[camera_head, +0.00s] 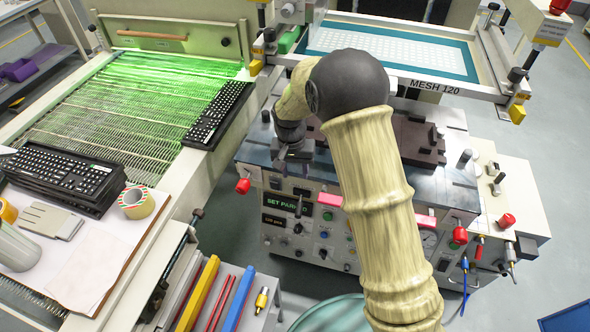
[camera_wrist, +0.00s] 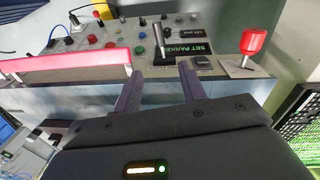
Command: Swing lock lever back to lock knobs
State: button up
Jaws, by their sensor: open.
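The machine's front panel (camera_head: 330,238) carries a small grey lever (camera_head: 299,205) beside a green "SET PARKED" display (camera_head: 281,201). In the wrist view the grey lever (camera_wrist: 158,36) stands on a dark base, ahead of and between my fingertips as seen. A red-handled lever (camera_wrist: 255,42) is at the panel's end, right of my fingers; it also shows in the head view (camera_head: 243,186). No label shows which is the lock lever. My gripper (camera_wrist: 160,68) is open and empty over the panel's top edge. My arm hides part of the machine top.
A pink-red bar (camera_wrist: 65,64) lies along the panel edge left of my fingers. Several coloured knobs and buttons sit on the panel. A "MESH 120" screen frame (camera_head: 436,87) is behind. A keyboard (camera_head: 218,113) lies by the green-lit conveyor (camera_head: 120,110) at left.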

jog(key=shift+d, duration=0.15)
jog(key=c, duration=0.3)
jog(key=shift+d+r, duration=0.2)
jog(key=shift+d, duration=0.1)
jog(key=c, duration=0.4)
jog(key=shift+t+y, duration=0.4)
jog(key=shift+t, duration=0.2)
jog(key=s+d+r, duration=0.2)
jog(key=d, duration=0.2)
jog(key=s+d+r, duration=0.2)
jog(key=d, duration=0.2)
jog(key=s+d+r, duration=0.3)
jog(key=d, duration=0.1)
grip_shut()
jog(key=s+d+r+t, duration=0.1)
jog(key=s+d+r, duration=0.1)
jog(key=s+d, duration=0.5)
jog(key=s, duration=0.4)
jog(key=shift+s+d+r+n, duration=0.3)
jog(key=shift+s+d, duration=0.1)
jog(key=shift+w, duration=0.15)
